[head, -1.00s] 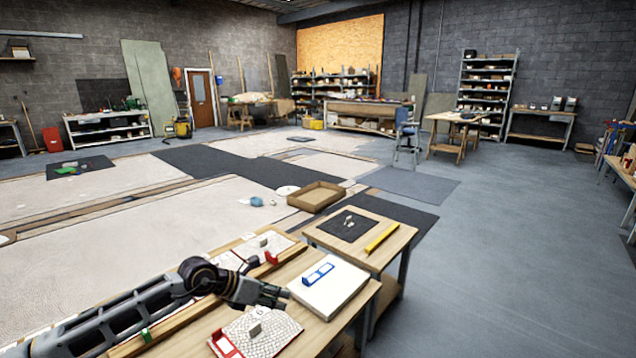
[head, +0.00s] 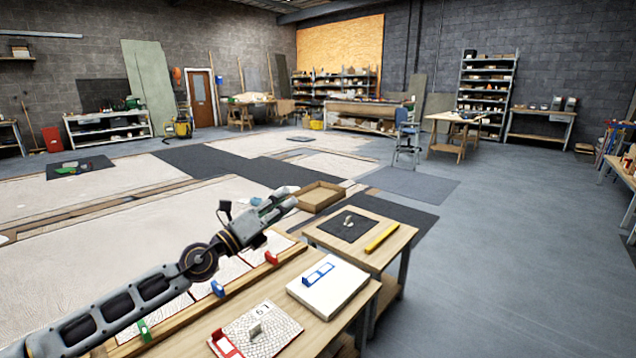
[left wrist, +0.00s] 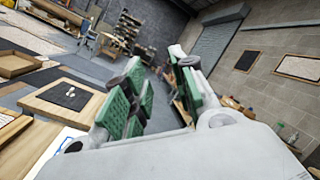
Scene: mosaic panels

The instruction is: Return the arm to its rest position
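My left arm comes in from the lower left in the head view. Its left gripper (head: 274,204) is raised above the far edge of the workbench (head: 340,311), clear of the panels. In the left wrist view the green-padded fingers of the left gripper (left wrist: 158,98) stand wide apart with nothing between them. A mosaic panel with a red holder (head: 268,335) lies on the bench below the arm. A white block with a blue frame (head: 325,290) lies at the bench's right end. My right gripper is not in view.
A side table (head: 395,240) with a dark mat (head: 348,227) and a yellow bar (head: 382,237) stands beyond the bench. A brown tray (head: 318,197) lies behind it. Red, blue and green clips (head: 217,289) sit along the bench's wooden rail.

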